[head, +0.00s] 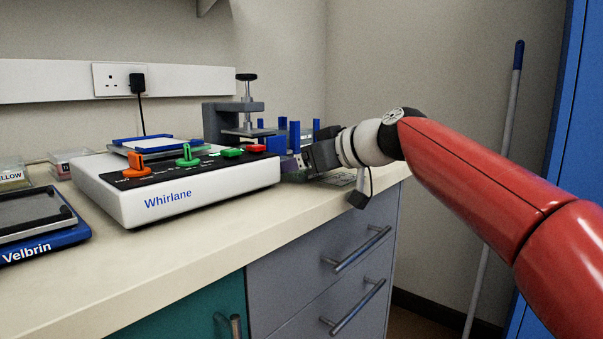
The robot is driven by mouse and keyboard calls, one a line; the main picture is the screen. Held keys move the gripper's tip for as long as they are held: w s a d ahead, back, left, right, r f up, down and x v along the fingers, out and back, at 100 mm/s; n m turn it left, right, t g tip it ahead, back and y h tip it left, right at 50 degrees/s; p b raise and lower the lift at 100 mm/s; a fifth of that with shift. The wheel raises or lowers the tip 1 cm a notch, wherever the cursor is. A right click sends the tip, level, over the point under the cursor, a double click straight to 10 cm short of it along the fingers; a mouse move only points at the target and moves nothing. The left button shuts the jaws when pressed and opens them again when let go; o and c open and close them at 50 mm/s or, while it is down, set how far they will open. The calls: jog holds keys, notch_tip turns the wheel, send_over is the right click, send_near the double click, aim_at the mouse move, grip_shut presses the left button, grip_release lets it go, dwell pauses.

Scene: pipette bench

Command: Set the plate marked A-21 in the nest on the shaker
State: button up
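A white machine marked Whirlane (190,188), which looks like the shaker, stands on the bench with orange and green knobs and green and red buttons on its black panel. On its top at the back is a blue-edged nest (157,144) with a pale flat surface; I cannot tell whether a plate lies in it. I cannot read the mark A-21 anywhere.
A blue device marked Velbrin (45,238) stands at the left front. Small labelled boxes (70,160) are behind it. A grey clamp-like stand (240,112) is behind the shaker. A black cable runs to the wall socket (120,80). The front bench strip (190,246) is clear.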

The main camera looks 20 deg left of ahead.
jog(key=shift+f, duration=0.2)
jog(key=shift+f, duration=0.15)
jog(key=o, duration=0.8)
